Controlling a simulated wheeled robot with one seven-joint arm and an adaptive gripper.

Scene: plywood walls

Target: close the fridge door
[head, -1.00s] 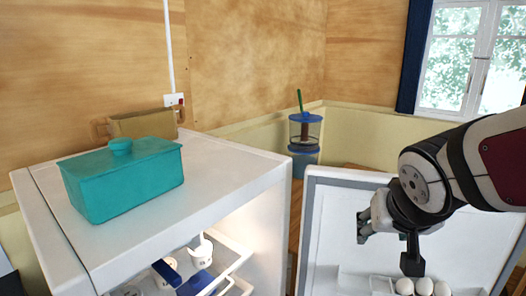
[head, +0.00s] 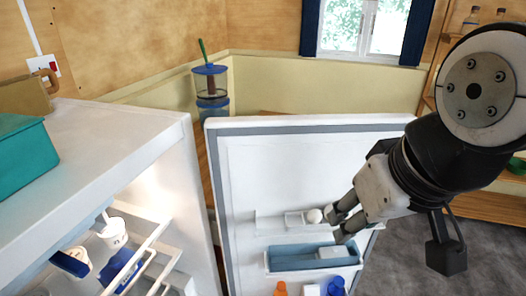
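The fridge (head: 110,140) stands at the left in the head view with its lit inside showing. Its door (head: 285,175) stands wide open, with the inner face and its shelves towards me. My gripper (head: 338,226) is in front of the inner side of the door, near the door shelves. Its two fingers are apart with nothing seen between them. I cannot tell whether a fingertip touches the door.
A teal box (head: 22,158) and a tan container (head: 25,95) sit on the fridge top. The door holds a blue tray (head: 290,262) and bottles. A blue-lidded canister (head: 210,85) stands behind. Wooden shelves (head: 485,205) stand at the right; grey floor is clear before them.

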